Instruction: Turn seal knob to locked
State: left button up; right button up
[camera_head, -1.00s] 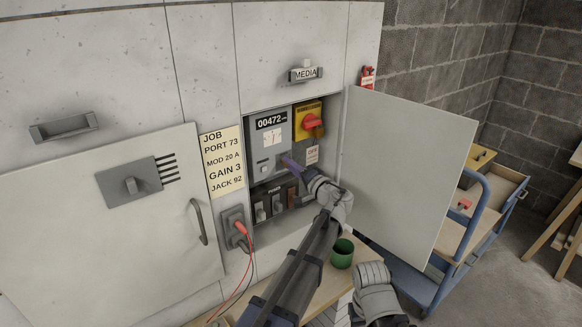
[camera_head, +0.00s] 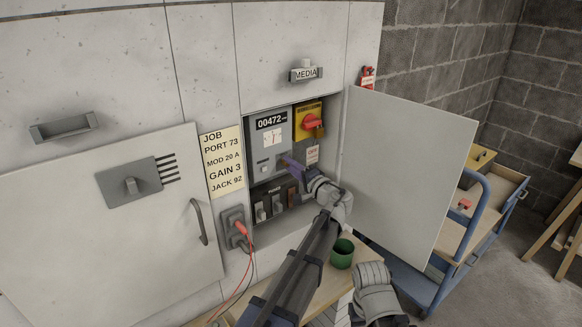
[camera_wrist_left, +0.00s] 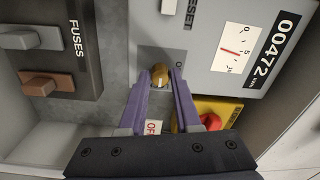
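The small brass seal knob (camera_wrist_left: 160,76) is on the grey meter panel (camera_wrist_left: 205,45) in the left wrist view. My left gripper (camera_wrist_left: 160,82) has its two purple fingers on either side of the knob, with what look like narrow gaps between. I cannot tell the knob's turn position. In the head view my left gripper (camera_head: 287,161) reaches the lower part of the meter panel (camera_head: 268,138) inside the open cabinet bay, and hides the knob.
A yellow switch with a red handle (camera_head: 312,121) sits right of the meter. Fuse switches (camera_head: 268,205) lie below. The open white door (camera_head: 405,170) bounds the bay on the right. A green cup (camera_head: 342,253) stands on a wooden surface below, near my arm.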

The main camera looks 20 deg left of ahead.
pick_arm(q)
jog(key=o, duration=0.4)
jog(key=shift+c, duration=0.2)
jog(key=v, duration=0.8)
jog(key=shift+w, duration=0.1)
